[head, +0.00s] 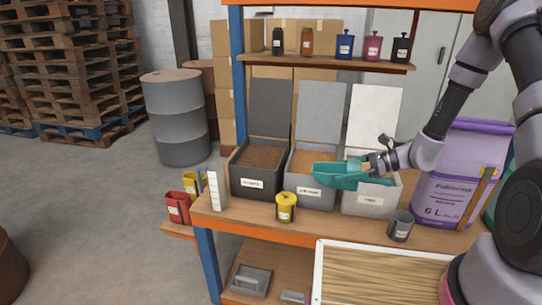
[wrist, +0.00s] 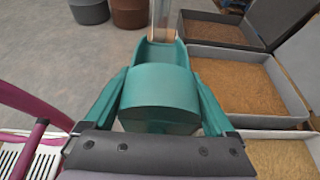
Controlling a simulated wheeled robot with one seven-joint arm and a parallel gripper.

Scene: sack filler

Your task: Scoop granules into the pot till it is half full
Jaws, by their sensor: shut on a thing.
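My gripper (head: 376,164) is shut on a teal scoop (head: 338,177), held above the front of the middle and right bins. The scoop (wrist: 160,112) fills the middle of the wrist view; the visible part of its trough looks bare, and the rest is hidden. Three open bins hold granules: a dark left bin (head: 257,184) with brown ones, a grey middle bin (head: 314,195) with orange-brown ones, and a pale right bin (head: 370,204) with tan ones, partly covered by the scoop. A small grey pot (head: 400,226) stands on the bench in front of the right bin; its inside is not clear.
A yellow canister (head: 286,207) stands before the middle bin. A white upright block (head: 217,187) stands at the bench's left end, with red containers (head: 178,208) beyond it. A purple sack (head: 455,180) is at the right. A white-framed tray (head: 318,270) lies in front.

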